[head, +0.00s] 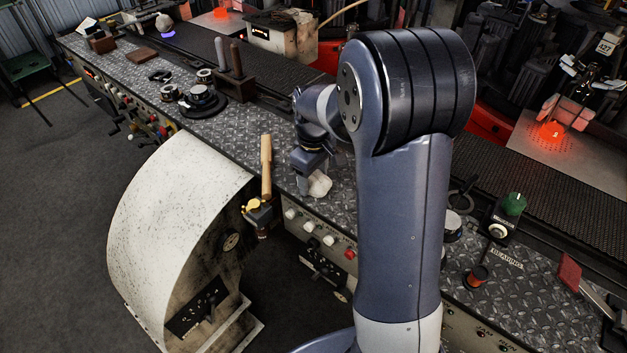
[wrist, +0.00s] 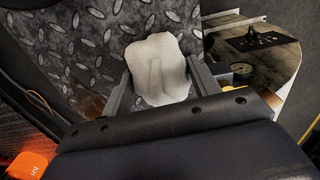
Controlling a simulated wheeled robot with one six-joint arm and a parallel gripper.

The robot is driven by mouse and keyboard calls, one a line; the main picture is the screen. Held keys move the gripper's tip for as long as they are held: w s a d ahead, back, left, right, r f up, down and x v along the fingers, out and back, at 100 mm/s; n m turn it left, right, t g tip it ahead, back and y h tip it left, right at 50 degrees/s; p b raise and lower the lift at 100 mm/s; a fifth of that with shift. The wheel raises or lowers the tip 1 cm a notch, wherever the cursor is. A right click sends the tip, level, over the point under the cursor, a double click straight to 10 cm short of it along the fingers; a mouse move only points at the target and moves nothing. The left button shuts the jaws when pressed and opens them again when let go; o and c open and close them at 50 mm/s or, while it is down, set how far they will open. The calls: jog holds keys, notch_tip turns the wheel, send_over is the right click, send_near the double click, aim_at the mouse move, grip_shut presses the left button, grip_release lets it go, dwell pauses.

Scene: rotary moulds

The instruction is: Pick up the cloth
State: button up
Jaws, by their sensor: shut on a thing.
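The cloth (head: 320,184) is a crumpled off-white piece at the front edge of the diamond-plate bench, below my gripper (head: 304,182). In the wrist view the cloth (wrist: 160,72) lies between the two fingers of my gripper (wrist: 158,88), with a fold down its middle. The fingers are shut on it. The head view shows the cloth beside the fingers, partly hidden by them. I cannot tell whether it is touching the bench top.
The diamond-plate bench (head: 230,132) runs across the view. A wooden handle (head: 266,165) stands left of my gripper at the bench's front edge. Dark round parts (head: 203,100) sit farther left.

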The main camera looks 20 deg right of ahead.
aim_at(314, 174)
jog(key=c, duration=0.3)
jog(key=shift+c, duration=0.2)
notch_tip(314, 174, up, 10)
dwell(0.3)
